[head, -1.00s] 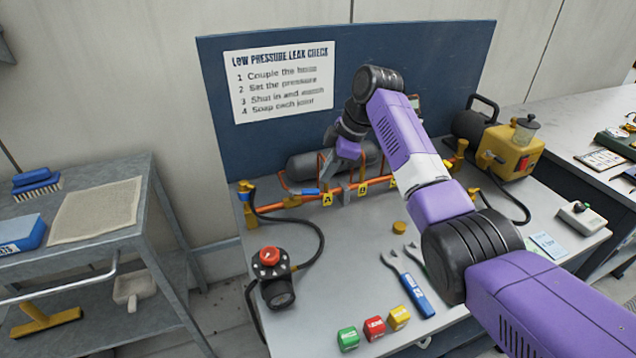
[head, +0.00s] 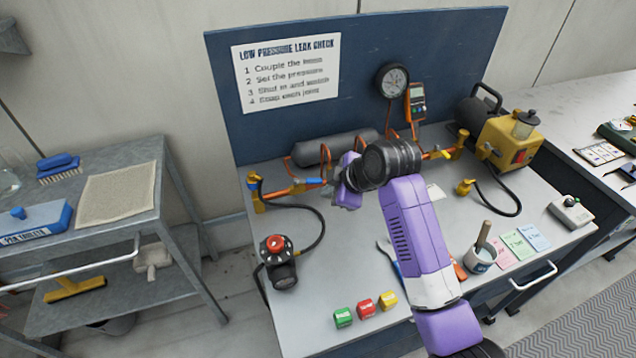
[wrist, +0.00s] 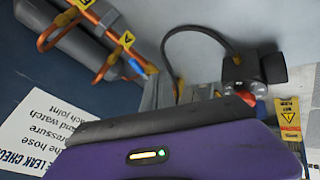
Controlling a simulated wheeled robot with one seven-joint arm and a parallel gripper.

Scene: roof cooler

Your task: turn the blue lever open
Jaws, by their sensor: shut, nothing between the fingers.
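The blue lever (head: 314,181) is a small blue handle on the orange copper pipe, beside the tag A valve and roughly in line with the pipe. In the wrist view the blue handle (wrist: 150,69) shows below the yellow A tag. My gripper (head: 332,186) is just right of the lever in the head view and hides part of the pipe and the other tags. Its fingers are shut and empty. I cannot tell whether they touch the lever. In the wrist view the purple gripper housing fills the bottom.
A grey cylinder (head: 322,148) lies behind the pipe. A black hose runs from the left yellow fitting (head: 257,200) to a device with a red knob (head: 277,258). Green, red and yellow blocks (head: 366,307) sit near the front edge.

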